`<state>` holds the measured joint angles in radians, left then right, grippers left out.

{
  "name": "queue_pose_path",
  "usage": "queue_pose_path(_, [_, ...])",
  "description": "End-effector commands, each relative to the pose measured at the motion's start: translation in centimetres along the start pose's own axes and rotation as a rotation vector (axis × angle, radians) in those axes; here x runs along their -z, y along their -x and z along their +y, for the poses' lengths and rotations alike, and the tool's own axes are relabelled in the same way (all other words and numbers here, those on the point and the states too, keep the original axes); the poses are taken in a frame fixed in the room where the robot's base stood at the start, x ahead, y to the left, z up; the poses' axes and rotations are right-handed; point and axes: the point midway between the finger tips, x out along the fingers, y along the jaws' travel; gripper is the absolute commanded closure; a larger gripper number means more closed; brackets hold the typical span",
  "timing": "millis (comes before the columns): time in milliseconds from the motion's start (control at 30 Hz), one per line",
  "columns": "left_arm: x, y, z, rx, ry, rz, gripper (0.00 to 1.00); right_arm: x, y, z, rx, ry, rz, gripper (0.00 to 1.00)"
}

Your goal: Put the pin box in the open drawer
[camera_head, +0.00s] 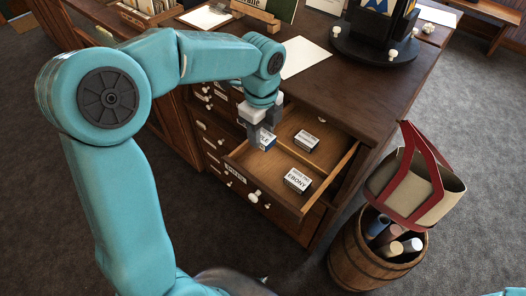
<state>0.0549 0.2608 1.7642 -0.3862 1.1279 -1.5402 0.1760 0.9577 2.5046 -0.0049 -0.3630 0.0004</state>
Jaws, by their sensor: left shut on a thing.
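The open drawer (238,161) is pulled out from the dark wooden cabinet, below its top. My left gripper (262,128) points down over the drawer's left part, shut on a small blue and white box (267,141), the pin box as far as I can tell. Its label is partly hidden, and I cannot tell whether it touches the drawer floor. Two more small boxes lie in the drawer: one (306,141) at the back right and one marked EBONY (297,180) near the front. My right gripper is not in view.
A wooden barrel (349,259) with rolled items stands right of the drawer, and a red-framed bag (420,185) is above it. The cabinet top (345,85) holds a paper sheet (303,58) and a dark stand (372,38). Bare drawer floor shows between the boxes.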

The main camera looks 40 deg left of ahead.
Motion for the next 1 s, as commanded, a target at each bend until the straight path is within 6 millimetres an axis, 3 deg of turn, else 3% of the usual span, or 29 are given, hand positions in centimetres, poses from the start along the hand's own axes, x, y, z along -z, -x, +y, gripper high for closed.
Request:
queue_pose_path(100, [-0.1, -2.3, 0.1, -0.002, 0.001, 0.000, 0.87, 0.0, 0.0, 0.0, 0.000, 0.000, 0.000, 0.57])
queue_pose_path(267, [-0.1, -3.7, 0.1, -0.001, 0.002, 0.000, 0.87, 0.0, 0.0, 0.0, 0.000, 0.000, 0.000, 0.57])
queue_pose_path(500, [0.0, -7.2, 0.3, -0.001, 0.004, 0.000, 0.87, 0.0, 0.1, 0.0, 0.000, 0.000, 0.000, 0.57])
queue_pose_path(933, [0.1, -8.0, 0.4, 0.001, 0.005, 0.000, 0.87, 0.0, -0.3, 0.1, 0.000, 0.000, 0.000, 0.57])
queue_pose_path(967, [0.1, -7.9, 0.4, 0.001, 0.005, 0.000, 0.52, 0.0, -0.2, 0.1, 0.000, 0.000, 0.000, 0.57])
queue_pose_path(1000, [0.1, -7.9, 0.4, 0.001, 0.005, 0.000, 0.39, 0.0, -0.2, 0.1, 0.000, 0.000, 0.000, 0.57])
